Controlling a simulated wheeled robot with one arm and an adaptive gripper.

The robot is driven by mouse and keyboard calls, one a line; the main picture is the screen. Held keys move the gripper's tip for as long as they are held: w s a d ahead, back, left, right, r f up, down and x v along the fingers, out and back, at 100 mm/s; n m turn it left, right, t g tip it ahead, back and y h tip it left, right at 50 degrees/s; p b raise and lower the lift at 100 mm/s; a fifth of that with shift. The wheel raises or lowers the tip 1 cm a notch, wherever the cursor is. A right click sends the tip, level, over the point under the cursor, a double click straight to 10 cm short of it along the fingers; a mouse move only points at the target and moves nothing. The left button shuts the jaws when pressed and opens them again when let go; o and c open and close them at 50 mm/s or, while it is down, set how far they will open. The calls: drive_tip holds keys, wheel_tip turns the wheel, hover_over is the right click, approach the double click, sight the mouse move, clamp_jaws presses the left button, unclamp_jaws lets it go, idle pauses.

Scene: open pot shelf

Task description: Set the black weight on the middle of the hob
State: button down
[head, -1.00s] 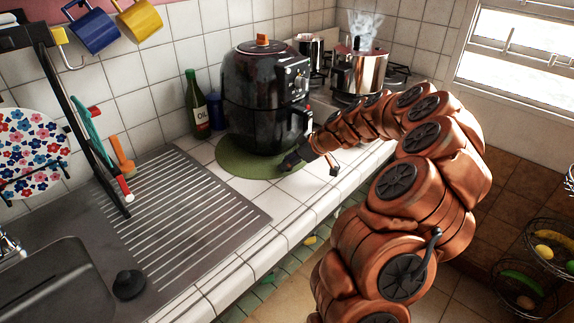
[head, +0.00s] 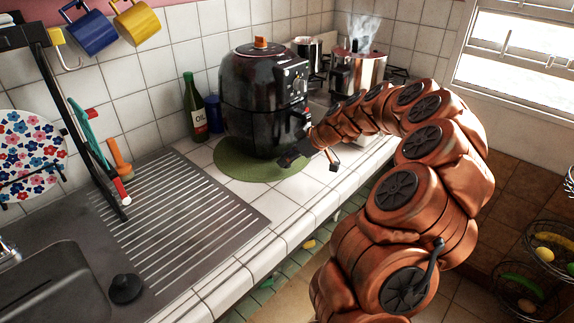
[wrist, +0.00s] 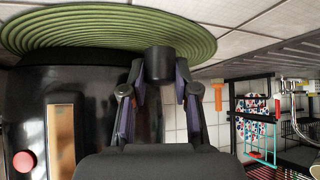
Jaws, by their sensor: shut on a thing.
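The black weight (wrist: 159,64) is a short dark cylinder between my fingertips in the wrist view. My gripper (wrist: 158,85) is shut on it. In the head view my gripper (head: 292,157) is low over the front of the green mat, beside the black air fryer; the weight cannot be told apart from the dark fingers there. The hob (head: 398,76) is at the back right, behind my arm. A steaming steel pot (head: 352,75) and a smaller pot (head: 308,49) stand on it. The middle of the hob is mostly hidden by the pots and my arm.
The tall air fryer (head: 262,105) stands on the round green mat (head: 232,165), left of my gripper and near the hob. A dark round knobbed object (head: 125,288) lies by the sink. The counter's front edge is close to my arm.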

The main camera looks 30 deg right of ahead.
drive_tip(key=shift+r, duration=0.5)
drive_tip(key=s+b, duration=0.1)
drive_tip(key=s, duration=0.4)
drive_tip(key=s+r+b, duration=0.1)
drive_tip(key=s+b, duration=0.1)
drive_tip(key=s, duration=0.2)
drive_tip(key=s+b, duration=0.1)
drive_tip(key=s, duration=0.4)
drive_tip(key=shift+s+r, duration=0.15)
drive_tip(key=shift+s, duration=0.15)
drive_tip(key=shift+s+a+r+b, duration=0.15)
drive_tip(key=shift+s+b, duration=0.15)
drive_tip(key=shift+s, duration=0.45)
